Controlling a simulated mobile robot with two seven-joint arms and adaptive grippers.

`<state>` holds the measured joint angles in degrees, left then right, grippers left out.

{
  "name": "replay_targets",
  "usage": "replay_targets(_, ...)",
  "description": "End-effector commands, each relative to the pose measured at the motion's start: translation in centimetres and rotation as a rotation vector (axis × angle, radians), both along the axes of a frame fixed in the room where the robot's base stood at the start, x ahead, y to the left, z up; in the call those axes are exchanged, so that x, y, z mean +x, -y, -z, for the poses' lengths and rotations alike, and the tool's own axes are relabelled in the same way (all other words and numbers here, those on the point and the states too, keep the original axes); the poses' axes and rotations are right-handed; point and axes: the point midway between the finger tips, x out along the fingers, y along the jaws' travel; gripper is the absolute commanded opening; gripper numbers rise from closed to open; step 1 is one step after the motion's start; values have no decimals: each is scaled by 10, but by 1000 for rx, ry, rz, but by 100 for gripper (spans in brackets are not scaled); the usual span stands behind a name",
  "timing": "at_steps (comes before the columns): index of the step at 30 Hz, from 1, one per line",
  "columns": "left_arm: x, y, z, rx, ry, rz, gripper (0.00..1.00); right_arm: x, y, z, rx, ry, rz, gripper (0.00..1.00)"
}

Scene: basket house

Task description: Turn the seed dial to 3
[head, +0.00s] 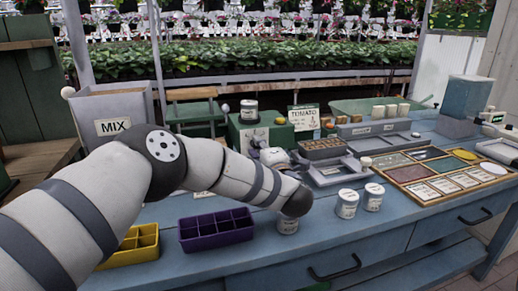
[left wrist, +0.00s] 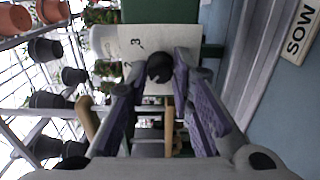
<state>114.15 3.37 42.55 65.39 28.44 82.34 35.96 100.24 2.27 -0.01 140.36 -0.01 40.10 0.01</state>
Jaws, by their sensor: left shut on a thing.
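In the left wrist view, a round black knob, the seed dial (left wrist: 160,68), sits in front of a white plate (left wrist: 145,38) with dark numerals; a 2 and a 3 are readable. My left gripper (left wrist: 161,75) has its purple-padded fingers on both sides of the knob and is shut on it. Which number the dial points to cannot be told. In the head view my left gripper (head: 272,154) is at the front of a green box (head: 240,133) on the bench, and hides the dial. My right gripper is not in view.
My left arm crosses above a purple divided tray (head: 216,230) and a yellow one (head: 135,246). White cans (head: 347,203) stand on the blue bench (head: 370,237) to the right. A MIX bin (head: 113,108) is behind the arm. A wooden sectioned tray (head: 410,174) lies at right.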

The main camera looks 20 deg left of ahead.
Motion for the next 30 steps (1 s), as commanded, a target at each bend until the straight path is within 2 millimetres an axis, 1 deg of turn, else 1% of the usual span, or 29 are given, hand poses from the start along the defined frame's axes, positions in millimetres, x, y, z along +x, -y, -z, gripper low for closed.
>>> replay_targets(5, 0, 0, 0, 25, -16, 1, 0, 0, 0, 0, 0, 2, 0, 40)
replay_targets(11, 0, 0, 0, 115, -76, 1, 0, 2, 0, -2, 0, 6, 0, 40)
replay_targets(30, 0, 1, 1, 609, -410, 2, 0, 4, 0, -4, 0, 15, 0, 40)
